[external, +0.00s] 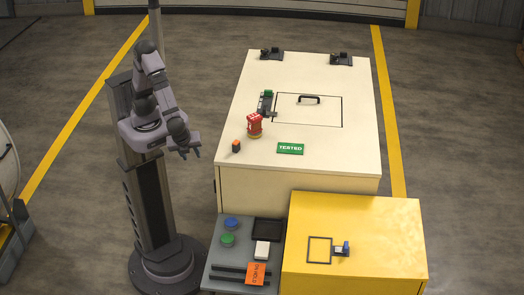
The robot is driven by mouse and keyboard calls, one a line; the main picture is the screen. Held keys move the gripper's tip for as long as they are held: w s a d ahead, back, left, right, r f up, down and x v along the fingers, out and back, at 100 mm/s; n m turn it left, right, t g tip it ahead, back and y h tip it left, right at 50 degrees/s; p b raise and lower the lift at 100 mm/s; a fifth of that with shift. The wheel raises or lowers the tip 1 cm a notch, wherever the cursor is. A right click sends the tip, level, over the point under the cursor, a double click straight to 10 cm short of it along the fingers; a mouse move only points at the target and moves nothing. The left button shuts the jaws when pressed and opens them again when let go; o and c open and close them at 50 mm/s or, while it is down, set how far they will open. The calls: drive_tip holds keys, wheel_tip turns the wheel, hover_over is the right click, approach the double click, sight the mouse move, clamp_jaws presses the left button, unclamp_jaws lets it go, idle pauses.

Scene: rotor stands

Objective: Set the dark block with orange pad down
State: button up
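A small dark block with an orange pad (236,147) stands on the cream cabinet top (245,175), near its left edge. Nothing holds it. My gripper (191,154) is left of the cabinet, apart from the block. Its two fingers look spread, with nothing between them.
Right of the block are a red item on a yellow base (254,126), a dark bracket (266,104) and a green TESTED plate (290,149). A handled hatch (330,118) lies behind. A grey tray (220,270) with coloured caps and a yellow box (380,230) stand in front.

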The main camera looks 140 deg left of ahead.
drive_tip(key=s+d+n+t+h, duration=0.2)
drive_tip(key=d+n+t+h, duration=0.1)
drive_tip(key=d+n, duration=0.3)
drive_tip(key=shift+d+f+t+h, duration=0.3)
drive_tip(key=shift+d+h, duration=0.2)
drive_tip(key=shift+h, duration=0.1)
idle(0.7)
